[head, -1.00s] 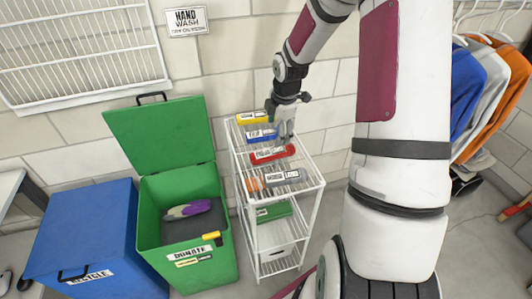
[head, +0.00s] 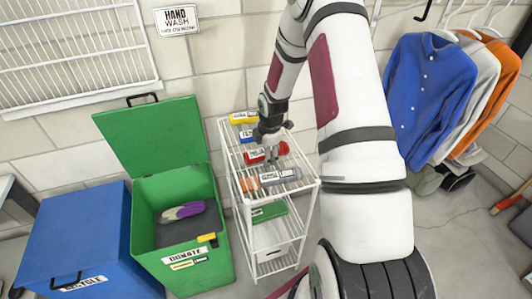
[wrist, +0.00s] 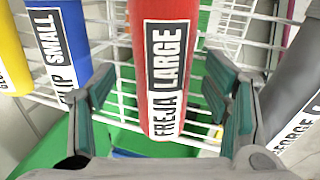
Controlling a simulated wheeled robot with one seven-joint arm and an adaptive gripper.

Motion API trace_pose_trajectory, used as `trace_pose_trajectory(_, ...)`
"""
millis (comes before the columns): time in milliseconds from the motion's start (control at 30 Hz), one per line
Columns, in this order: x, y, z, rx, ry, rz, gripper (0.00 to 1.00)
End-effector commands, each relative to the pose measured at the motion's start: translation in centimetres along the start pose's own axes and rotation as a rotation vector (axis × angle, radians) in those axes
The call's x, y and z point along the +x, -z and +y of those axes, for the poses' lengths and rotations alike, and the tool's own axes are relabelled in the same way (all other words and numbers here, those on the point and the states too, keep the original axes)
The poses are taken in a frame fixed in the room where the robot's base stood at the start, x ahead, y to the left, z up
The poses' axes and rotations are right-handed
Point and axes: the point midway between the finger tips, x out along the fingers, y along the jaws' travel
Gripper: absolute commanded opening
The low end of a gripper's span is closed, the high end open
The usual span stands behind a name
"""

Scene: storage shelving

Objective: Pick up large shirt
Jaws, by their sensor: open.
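A rolled red shirt with a label reading "FREJA LARGE" (wrist: 165,55) fills the middle of the wrist view. In the head view the red roll (head: 283,149) lies on the top of a white wire rack, partly hidden by my gripper. My gripper (wrist: 162,85) is open, with one finger on each side of the red roll. It also shows over the roll in the head view (head: 271,150). I cannot tell whether the fingers touch the roll.
Beside it on the rack (head: 308,183) lie a blue roll labelled "SMALL" (wrist: 65,45), a yellow roll (wrist: 10,55) and a grey roll (wrist: 295,85). A green donate bin (head: 215,255) and blue bin (head: 75,230) stand left. Hanging shirts (head: 430,90) are at right.

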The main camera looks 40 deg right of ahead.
Motion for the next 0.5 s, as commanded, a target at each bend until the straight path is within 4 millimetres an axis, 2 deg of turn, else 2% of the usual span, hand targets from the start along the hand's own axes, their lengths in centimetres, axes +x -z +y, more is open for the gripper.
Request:
trace_pose_trajectory(233, 0.18, 0.01, 0.02, 0.0, -0.001, 0.0, 0.7)
trace_pose_trajectory(267, 0.18, 0.01, 0.02, 0.0, -0.001, 0.0, 0.66)
trace_pose_trajectory(400, 0.17, 0.0, 0.02, 0.0, -0.001, 0.0, 0.34)
trace_pose_trajectory(500, 0.18, 0.01, 0.02, 0.0, -0.001, 0.0, 0.14)
